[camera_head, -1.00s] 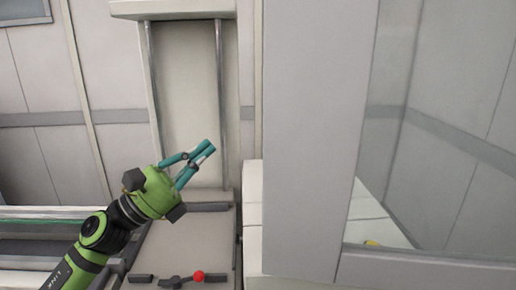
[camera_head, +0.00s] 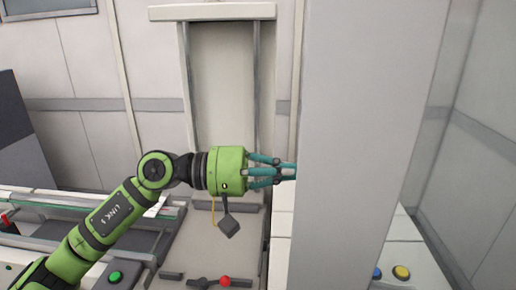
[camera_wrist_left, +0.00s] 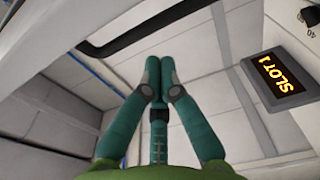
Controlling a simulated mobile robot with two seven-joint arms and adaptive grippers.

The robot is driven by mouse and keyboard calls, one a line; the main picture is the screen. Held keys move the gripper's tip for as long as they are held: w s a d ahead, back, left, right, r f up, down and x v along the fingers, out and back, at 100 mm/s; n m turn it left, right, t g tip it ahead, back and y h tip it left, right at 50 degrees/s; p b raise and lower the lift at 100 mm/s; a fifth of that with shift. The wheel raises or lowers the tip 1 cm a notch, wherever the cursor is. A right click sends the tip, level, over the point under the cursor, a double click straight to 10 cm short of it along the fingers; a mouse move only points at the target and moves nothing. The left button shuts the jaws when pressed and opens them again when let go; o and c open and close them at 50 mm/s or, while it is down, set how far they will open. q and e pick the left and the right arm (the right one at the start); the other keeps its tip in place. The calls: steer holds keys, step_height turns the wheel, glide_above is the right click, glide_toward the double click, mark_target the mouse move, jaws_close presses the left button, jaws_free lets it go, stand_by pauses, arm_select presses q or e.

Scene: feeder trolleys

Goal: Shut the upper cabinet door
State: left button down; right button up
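The upper cabinet door (camera_head: 352,130) is a large light-grey panel, standing open and edge-on across the right middle of the head view. What lies right behind it is hidden. My left gripper (camera_head: 288,172) comes in from the left, level, with its teal fingertips at the panel's left edge. I cannot tell whether they touch it or pass behind it. In the left wrist view the fingers (camera_wrist_left: 157,72) are drawn together at the tips, with nothing visible between them. My right gripper is not in view.
A dark display reading "SLOT 1" (camera_wrist_left: 277,78) is on a pale surface in the wrist view. Below the arm is a console with a red knob (camera_head: 225,281) and a green button (camera_head: 115,277). A yellow button (camera_head: 401,272) shows beyond the door. Pale walls stand behind.

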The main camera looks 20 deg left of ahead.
arm_select(q)
steer(key=s, duration=0.2)
steer(key=s+p, duration=0.1)
steer(key=shift+s+d, duration=0.2)
steer(key=shift+s, duration=0.2)
